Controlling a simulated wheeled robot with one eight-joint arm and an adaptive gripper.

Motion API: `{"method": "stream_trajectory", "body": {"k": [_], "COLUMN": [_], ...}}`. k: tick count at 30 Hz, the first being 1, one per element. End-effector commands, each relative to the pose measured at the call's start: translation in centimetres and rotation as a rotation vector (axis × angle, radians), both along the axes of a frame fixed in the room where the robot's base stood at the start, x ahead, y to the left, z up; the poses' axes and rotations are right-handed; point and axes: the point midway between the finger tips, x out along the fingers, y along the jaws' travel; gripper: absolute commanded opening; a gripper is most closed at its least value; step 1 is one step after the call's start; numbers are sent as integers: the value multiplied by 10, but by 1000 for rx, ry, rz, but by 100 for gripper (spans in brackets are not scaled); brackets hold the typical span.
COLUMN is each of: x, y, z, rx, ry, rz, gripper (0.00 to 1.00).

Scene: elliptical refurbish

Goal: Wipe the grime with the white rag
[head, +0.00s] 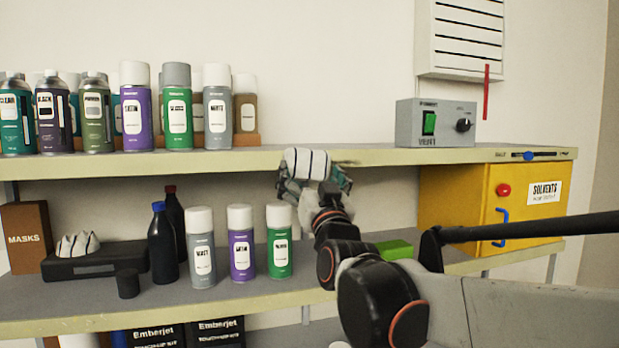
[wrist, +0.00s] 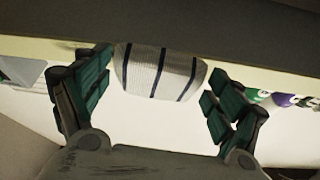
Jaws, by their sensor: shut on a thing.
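My gripper (head: 314,187) is at the front edge of the upper shelf (head: 390,155), near its middle. It is shut on a white rag (head: 306,163) with dark stripes. In the wrist view the rag (wrist: 160,72) sits between the two green-padded fingers of the gripper (wrist: 158,82). The rag is at the shelf edge; I cannot tell whether it touches the top. A faint dark smudge, perhaps the grime (head: 347,162), shows on the shelf just right of the rag. The rag and fingers hide the surface behind them.
Several spray cans (head: 136,108) stand on the upper shelf at left. A grey switch box (head: 436,123) stands at right. Below are more cans (head: 241,245), a black case (head: 95,263) with a striped white item, and a yellow solvents cabinet (head: 520,225). The upper shelf's middle is clear.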

Motion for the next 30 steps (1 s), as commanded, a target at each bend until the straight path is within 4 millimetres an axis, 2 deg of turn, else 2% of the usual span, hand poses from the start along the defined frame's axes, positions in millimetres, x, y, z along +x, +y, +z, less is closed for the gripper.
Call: {"method": "stream_trajectory", "body": {"k": [30], "x": [16], "y": [5], "z": [0], "rx": [0], "ry": [0], "rz": [0], "gripper": [64]}}
